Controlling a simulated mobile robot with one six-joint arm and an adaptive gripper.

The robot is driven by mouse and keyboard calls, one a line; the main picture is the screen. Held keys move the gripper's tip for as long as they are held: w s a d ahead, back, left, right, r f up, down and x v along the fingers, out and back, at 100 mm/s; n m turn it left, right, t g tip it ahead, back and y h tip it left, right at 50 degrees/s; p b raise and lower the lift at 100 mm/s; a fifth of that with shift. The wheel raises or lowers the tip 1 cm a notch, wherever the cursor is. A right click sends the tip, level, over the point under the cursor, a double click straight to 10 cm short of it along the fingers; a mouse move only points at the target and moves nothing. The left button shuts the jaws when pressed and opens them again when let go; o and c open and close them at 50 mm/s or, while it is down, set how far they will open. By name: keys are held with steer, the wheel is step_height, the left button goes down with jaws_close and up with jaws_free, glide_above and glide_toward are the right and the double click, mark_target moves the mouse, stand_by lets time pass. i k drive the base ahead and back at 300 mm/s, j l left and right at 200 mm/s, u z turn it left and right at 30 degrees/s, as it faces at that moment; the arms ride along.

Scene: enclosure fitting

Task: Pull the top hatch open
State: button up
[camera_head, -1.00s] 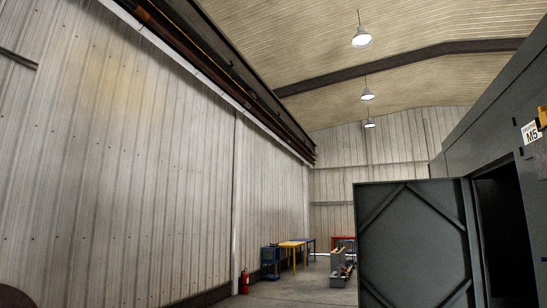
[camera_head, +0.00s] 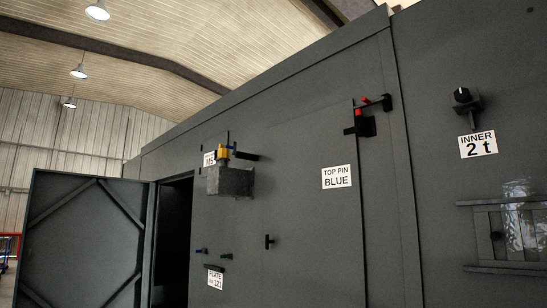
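A large dark grey enclosure (camera_head: 290,130) fills the middle and right of the head view. A panel outlined by a thin seam (camera_head: 310,240) in its face bears a white label reading "TOP PIN BLUE" (camera_head: 337,177) and a small black T-shaped handle (camera_head: 268,241). I cannot tell whether this panel is the top hatch; it looks flush with the face. A black bracket with red-tipped parts (camera_head: 366,116) sits at its upper right corner. My gripper is not in view.
A grey door (camera_head: 80,240) stands swung open at the left, beside a dark opening (camera_head: 174,245). A grey box with a yellow part (camera_head: 229,180) juts from the face. At right are a black knob (camera_head: 463,95), an "INNER 2 t" label (camera_head: 478,145) and a slatted window (camera_head: 510,232).

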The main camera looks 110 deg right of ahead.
mark_target(207, 147)
steer(key=z, duration=3.3)
steer(key=i+j+u, duration=0.1)
steer(key=i, duration=0.5)
steer(key=i+j, duration=0.15)
steer(key=i, duration=0.45)
steer(key=u, duration=0.05)
